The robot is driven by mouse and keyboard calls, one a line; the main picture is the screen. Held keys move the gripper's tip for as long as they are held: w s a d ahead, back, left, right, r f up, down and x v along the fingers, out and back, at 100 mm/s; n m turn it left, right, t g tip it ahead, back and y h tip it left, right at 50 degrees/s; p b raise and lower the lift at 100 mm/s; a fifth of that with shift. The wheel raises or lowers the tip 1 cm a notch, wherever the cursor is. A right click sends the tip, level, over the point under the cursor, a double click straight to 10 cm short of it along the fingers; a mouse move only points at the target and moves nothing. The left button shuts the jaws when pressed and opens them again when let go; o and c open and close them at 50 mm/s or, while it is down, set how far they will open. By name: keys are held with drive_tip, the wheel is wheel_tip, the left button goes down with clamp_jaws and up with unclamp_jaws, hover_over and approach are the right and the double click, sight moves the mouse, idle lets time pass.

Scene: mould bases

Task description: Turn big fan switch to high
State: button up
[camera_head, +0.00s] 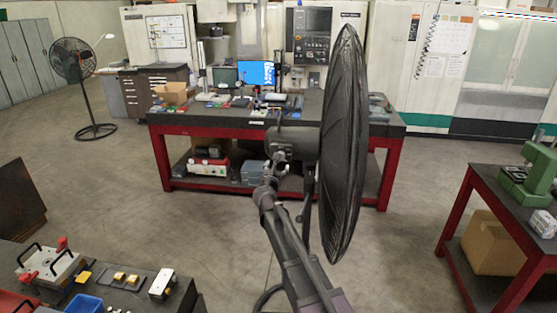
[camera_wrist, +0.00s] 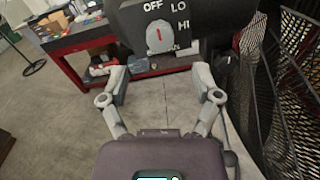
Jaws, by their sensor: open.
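The big fan (camera_head: 343,145) stands in the middle of the head view, its dark round grille seen nearly edge-on, with the motor housing (camera_head: 288,143) on its left. In the wrist view the housing bears a grey round switch knob (camera_wrist: 160,39) with a red mark pointing roughly straight up. White labels OFF, LO and HI run above it and to its right. I cannot tell the exact setting. My gripper (camera_wrist: 161,76) is open and empty, its fingers spread just below the knob and apart from it. In the head view my gripper (camera_head: 272,183) is close beneath the housing.
The fan's mesh grille (camera_wrist: 285,90) is close to the right of my gripper. A red-framed workbench (camera_head: 280,124) stands behind the fan. Another black fan (camera_head: 75,62) is at the far left. A table with a green machine (camera_head: 530,177) is at right.

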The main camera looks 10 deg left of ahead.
drive_tip(key=shift+w+d, duration=0.15)
drive_tip(key=shift+w, duration=1.3)
drive_tip(key=shift+w+d, duration=0.1)
drive_tip(key=shift+w, duration=1.3)
